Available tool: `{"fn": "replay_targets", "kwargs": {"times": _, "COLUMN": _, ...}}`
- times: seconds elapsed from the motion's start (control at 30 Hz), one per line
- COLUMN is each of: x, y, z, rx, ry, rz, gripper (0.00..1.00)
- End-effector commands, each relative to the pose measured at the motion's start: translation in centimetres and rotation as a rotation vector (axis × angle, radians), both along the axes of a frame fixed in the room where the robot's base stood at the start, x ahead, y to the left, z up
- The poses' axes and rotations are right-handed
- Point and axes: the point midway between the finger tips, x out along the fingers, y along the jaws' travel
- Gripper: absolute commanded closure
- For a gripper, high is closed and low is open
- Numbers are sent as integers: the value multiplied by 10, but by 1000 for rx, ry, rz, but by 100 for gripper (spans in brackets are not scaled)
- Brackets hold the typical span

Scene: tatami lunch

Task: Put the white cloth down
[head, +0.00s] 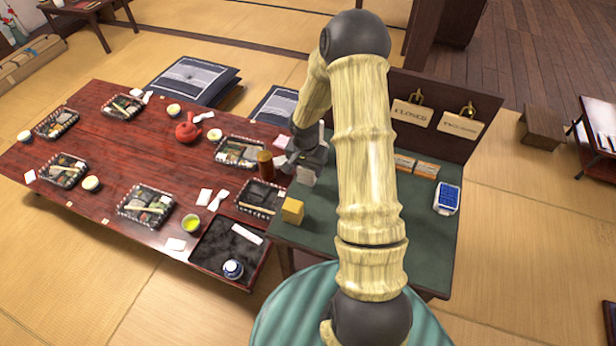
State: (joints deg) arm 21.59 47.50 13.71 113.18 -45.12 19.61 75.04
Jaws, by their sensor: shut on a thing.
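My gripper (304,168) is shut, over the left part of the green-topped stand (322,236). A small whitish thing (307,178) shows at its fingertips; it looks like the white cloth, but it is small and partly hidden by the fingers. From this one view I cannot tell whether it touches the stand's top. My arm hides the middle of the stand.
A yellow block (292,210) stands near the stand's left edge. A brown bottle (265,165) stands left of my gripper. The low red table (105,170) holds bento baskets, cups, a red teapot (187,130) and a black tray (209,257). A blue-faced device (447,198) lies at right.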

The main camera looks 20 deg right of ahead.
Motion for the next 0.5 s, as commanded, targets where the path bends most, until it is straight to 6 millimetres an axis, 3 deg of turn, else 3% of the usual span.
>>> {"fn": "replay_targets", "kwargs": {"times": 0.3, "x": -1, "y": -1, "z": -41, "rx": -1, "ry": 3, "rz": -1, "gripper": 68}}
{"fn": "replay_targets", "kwargs": {"times": 0.5, "x": -1, "y": -2, "z": -46, "rx": 0, "ry": 1, "rz": -3, "gripper": 71}}
